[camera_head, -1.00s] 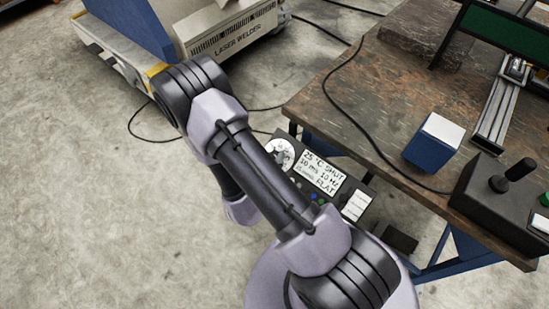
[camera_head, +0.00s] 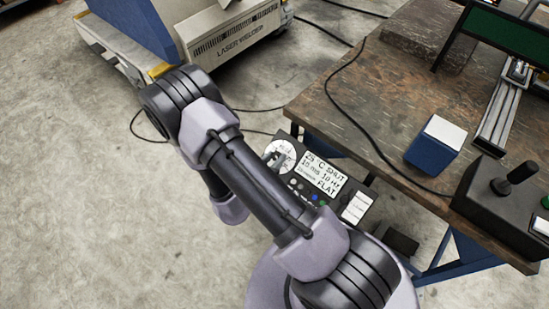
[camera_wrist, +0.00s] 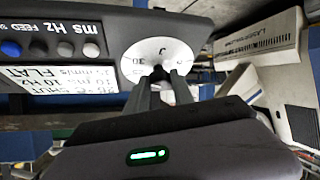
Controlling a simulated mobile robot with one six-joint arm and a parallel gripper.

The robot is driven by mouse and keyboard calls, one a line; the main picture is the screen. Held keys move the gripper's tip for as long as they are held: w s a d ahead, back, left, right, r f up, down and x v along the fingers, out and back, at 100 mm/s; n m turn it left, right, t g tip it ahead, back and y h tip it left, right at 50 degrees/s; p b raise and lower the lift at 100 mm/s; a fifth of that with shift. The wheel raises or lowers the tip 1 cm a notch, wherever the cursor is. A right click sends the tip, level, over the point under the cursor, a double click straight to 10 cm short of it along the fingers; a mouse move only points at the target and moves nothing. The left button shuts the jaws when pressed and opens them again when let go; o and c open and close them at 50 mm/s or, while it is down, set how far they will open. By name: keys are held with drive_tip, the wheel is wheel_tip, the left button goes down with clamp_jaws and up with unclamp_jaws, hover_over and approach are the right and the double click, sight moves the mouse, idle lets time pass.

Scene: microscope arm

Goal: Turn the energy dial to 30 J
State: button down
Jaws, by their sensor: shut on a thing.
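The energy dial (camera_head: 283,153) is a round white disc on a dark control panel, left of the display, partly covered by my arm and gripper in the head view. In the wrist view the dial (camera_wrist: 145,64) carries a "J" near its top and what looks like "30" on its left. My gripper (camera_wrist: 161,76) has both fingertips close together at the dial's centre, shut on its knob. The fingers hide the knob, so I cannot read its pointer.
The panel's display (camera_head: 323,172) shows "25 °C SHUT" and "FLAT". Buttons (camera_wrist: 64,49) labelled "ms", "Hz" and "FEED" sit beside the dial. A wooden bench (camera_head: 330,115) stands to the right and a laser welder cabinet (camera_head: 235,35) behind. A cable crosses the bench.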

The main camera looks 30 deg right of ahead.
drive_tip(key=c, duration=1.1)
unclamp_jaws()
drive_tip(key=p+v, duration=0.6)
drive_tip(key=v, duration=1.1)
drive_tip(key=shift+s+r+p, duration=0.1)
drive_tip(key=shift+r+p, duration=0.15)
drive_tip(key=shift+p, duration=0.05)
